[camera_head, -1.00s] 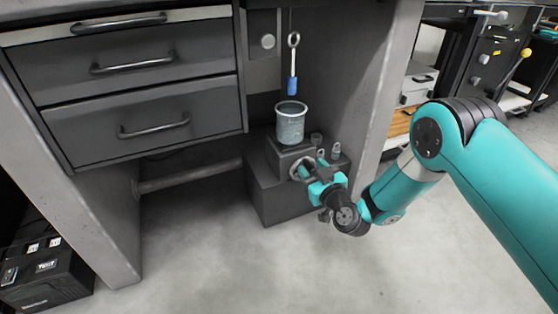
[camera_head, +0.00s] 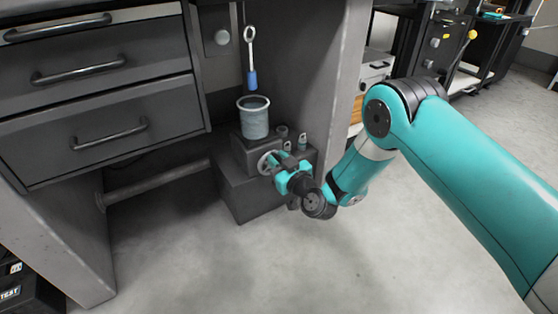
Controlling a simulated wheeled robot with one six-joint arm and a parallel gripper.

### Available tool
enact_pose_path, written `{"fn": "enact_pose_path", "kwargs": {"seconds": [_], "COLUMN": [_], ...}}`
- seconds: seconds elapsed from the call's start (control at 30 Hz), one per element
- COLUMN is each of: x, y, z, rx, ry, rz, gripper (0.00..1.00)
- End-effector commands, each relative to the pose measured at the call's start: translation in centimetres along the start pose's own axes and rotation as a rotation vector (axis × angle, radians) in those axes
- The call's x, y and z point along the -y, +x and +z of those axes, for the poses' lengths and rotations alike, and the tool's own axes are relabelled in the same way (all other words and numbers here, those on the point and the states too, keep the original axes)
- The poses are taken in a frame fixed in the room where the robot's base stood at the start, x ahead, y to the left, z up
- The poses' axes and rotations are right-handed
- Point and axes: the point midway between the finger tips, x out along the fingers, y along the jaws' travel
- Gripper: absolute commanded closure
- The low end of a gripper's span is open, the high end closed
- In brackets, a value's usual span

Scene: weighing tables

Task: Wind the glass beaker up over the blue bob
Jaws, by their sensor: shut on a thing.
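The glass beaker (camera_head: 254,123), grey-blue and see-through, stands upright on a small dark stand (camera_head: 248,156). The blue bob (camera_head: 252,81) hangs from a ringed metal rod just above the beaker's rim, and its lower end appears to be slightly clear of the rim. A pale handwheel (camera_head: 264,160) is on the front of the stand, below the beaker. My gripper (camera_head: 277,162) is shut at the right side of this wheel, seemingly on its rim or handle. The fingertips and their exact contact are small and partly hidden.
The stand sits on a dark block (camera_head: 233,196) under the bench. Small metal weights (camera_head: 302,142) stand to the right of the beaker. A drawer cabinet (camera_head: 110,130) is on the left, and a bench leg (camera_head: 340,75) is close on the right. The floor in front is clear.

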Motion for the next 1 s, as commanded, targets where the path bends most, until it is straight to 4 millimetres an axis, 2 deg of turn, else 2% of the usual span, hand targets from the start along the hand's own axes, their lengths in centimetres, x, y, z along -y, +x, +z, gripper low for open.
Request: {"fn": "enact_pose_path", "kwargs": {"seconds": [0.27, 1.0], "x": [-0.4, -2.4], "y": [0.1, 0.1], "z": [0.2, 1.5], "rx": [0.002, 0.002], "ry": [0.153, 0.848], "rz": [-0.002, -0.002], "gripper": [1.0, 1.0]}}
